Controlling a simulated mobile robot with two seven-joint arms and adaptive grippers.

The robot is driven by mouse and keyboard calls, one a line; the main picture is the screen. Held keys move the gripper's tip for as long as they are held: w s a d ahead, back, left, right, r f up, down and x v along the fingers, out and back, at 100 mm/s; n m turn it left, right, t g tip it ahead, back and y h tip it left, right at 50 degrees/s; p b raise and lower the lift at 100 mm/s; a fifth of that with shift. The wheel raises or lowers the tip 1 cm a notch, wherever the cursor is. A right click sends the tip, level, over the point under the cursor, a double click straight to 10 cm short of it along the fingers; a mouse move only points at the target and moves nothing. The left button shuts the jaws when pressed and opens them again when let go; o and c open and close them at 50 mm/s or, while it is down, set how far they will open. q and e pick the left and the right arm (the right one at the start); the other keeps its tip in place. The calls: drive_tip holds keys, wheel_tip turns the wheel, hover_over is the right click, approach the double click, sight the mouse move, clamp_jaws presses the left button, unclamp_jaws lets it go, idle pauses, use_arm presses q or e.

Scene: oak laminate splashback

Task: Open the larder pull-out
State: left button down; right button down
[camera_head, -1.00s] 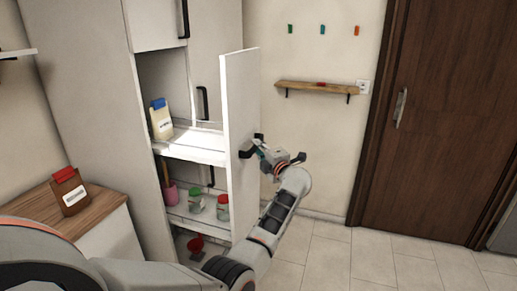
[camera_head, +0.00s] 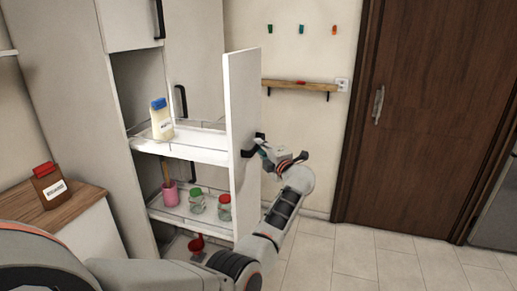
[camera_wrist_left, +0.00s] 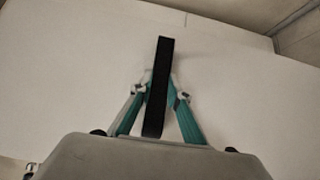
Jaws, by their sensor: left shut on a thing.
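The larder pull-out stands well out of the tall white cabinet, its white front panel (camera_head: 243,105) seen nearly edge-on. My left gripper (camera_head: 262,145) is at the black handle (camera_head: 253,148) on the panel. In the left wrist view, its teal fingers (camera_wrist_left: 160,92) are shut on the black handle (camera_wrist_left: 158,85) from both sides. My right gripper is not in view.
A wooden counter (camera_head: 75,200) with a brown bag with a red top (camera_head: 48,185) stands at left. A wall shelf (camera_head: 300,86) and a dark door (camera_head: 420,110) are at the right. The tiled floor (camera_head: 350,250) there is clear.

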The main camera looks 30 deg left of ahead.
use_arm(q)
drive_tip(key=shift+w+d+f, duration=0.1)
drive_tip(key=shift+d, duration=0.35)
drive_tip(key=c, duration=1.9)
unclamp_jaws()
drive_tip(key=shift+a, duration=0.15)
